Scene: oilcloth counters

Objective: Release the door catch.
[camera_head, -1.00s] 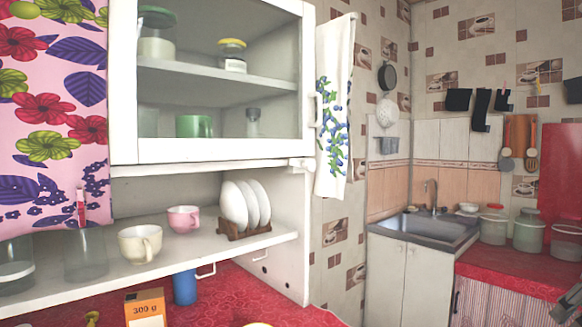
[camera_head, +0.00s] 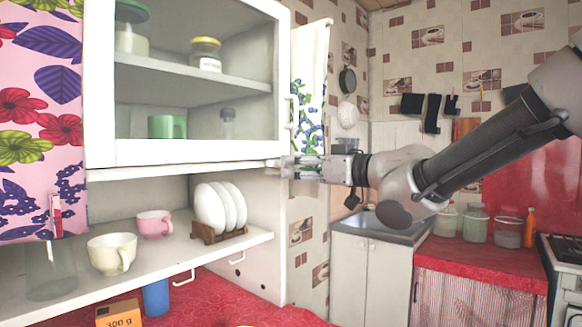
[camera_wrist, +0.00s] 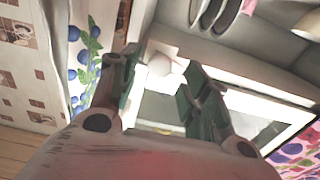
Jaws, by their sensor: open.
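The cabinet door (camera_head: 190,152) has a white frame and a glass pane and looks closed. The door catch shows in the wrist view as a small white round knob (camera_wrist: 160,65) on a pale plate at the door's edge. In the head view my gripper hides the catch. My gripper (camera_head: 289,168) is at the door's lower right corner, reaching in from the right. In the wrist view its two green-padded fingers (camera_wrist: 157,78) are spread, one on each side of the knob. I cannot tell whether either finger touches it.
A towel (camera_head: 309,80) hangs beside the cabinet, close to my gripper. Below the door, an open shelf (camera_head: 195,255) holds plates in a rack (camera_head: 208,236), a pink cup (camera_head: 153,225) and a cream cup (camera_head: 110,254). The sink (camera_head: 373,224) is behind my arm.

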